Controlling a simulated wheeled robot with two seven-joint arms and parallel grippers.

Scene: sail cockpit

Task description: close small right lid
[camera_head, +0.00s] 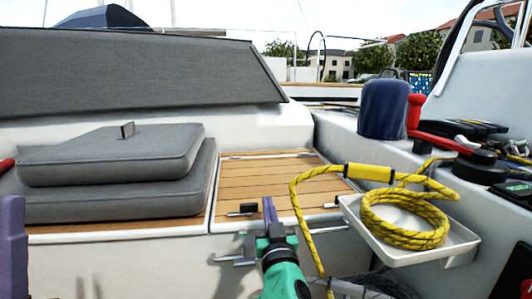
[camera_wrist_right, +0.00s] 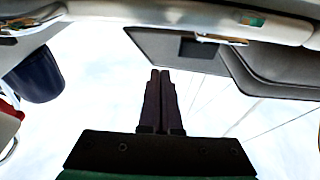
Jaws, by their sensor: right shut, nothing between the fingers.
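The small right lid (camera_head: 262,180) is a panel of wooden slats in the middle of the head view, right of the grey cushions. It looks flat and level with the bench; I cannot tell whether a small gap is left under its front edge. Dark latches sit along that edge. My right gripper (camera_head: 269,208), with a green body, is shut and empty at the lid's front edge, fingers pointing away. Its closed fingers show in the right wrist view (camera_wrist_right: 160,75). Whether they touch the lid is unclear. A purple part at the left edge looks like my left gripper (camera_head: 13,245); its jaws cannot be read.
A white tray (camera_head: 462,240) with a coiled yellow rope (camera_head: 405,238) stands right of my right gripper; the rope hangs down beside it. Stacked grey cushions (camera_head: 110,158) lie on the left. A blue-covered winch (camera_head: 383,110) stands at the back right.

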